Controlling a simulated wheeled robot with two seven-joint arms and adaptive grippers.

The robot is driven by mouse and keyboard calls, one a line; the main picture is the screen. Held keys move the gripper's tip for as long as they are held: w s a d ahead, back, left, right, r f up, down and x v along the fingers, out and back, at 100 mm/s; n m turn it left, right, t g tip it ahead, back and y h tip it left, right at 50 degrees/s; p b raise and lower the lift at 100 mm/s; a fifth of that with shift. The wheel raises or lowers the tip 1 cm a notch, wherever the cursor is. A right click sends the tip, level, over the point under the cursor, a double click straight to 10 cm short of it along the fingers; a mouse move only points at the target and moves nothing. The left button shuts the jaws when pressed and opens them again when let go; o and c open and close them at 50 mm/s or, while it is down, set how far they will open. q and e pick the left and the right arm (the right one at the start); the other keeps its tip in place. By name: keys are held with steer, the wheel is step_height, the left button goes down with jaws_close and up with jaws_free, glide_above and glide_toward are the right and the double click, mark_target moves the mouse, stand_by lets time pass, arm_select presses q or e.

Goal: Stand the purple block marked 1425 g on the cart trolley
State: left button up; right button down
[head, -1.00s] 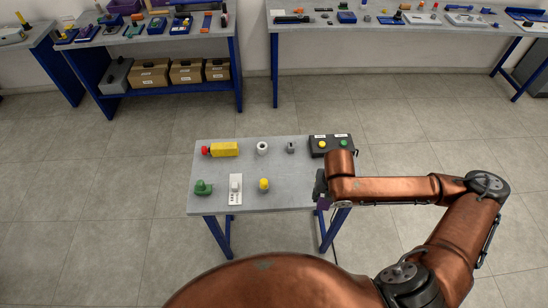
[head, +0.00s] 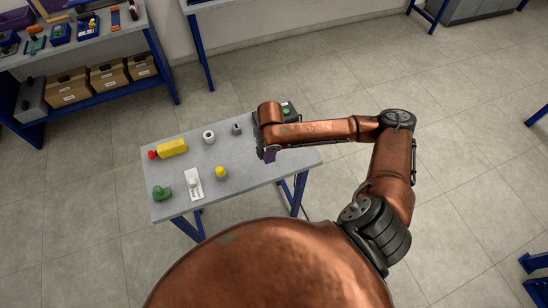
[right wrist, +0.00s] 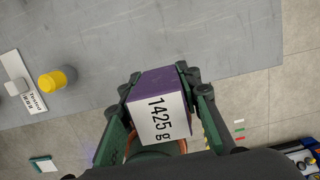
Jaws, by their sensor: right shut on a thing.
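The purple block (right wrist: 160,108) shows in the right wrist view with a white label reading 1425 g. My right gripper (right wrist: 165,95) is shut on it, with a finger on either side. In the head view the right gripper (head: 265,147) is at the right part of the small grey table, and a bit of the purple block (head: 269,157) shows below it. Whether the block touches the table cannot be told. No cart trolley can be made out in these frames. My left gripper is not in view.
The small table (head: 240,172) holds a yellow box with a red button (head: 172,147), a white ring (head: 209,136), a green part (head: 162,192), a yellow-topped piece (head: 221,172) and a control box (head: 289,111). A shelf bench (head: 150,30) stands behind.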

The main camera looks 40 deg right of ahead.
steer(key=w+f, duration=0.5)
steer(key=shift+w+d+f, duration=0.1)
steer(key=shift+w+f, duration=0.05)
steer(key=shift+f, duration=1.7)
steer(key=c, duration=1.4)
jaws_free()
steer(key=shift+s+f, duration=0.2)
steer(key=shift+f, duration=0.05)
step_height(320, 180, up, 12)
steer(key=s, duration=0.1)
steer(key=shift+s+a, duration=0.2)
steer(key=shift+s, duration=0.15)
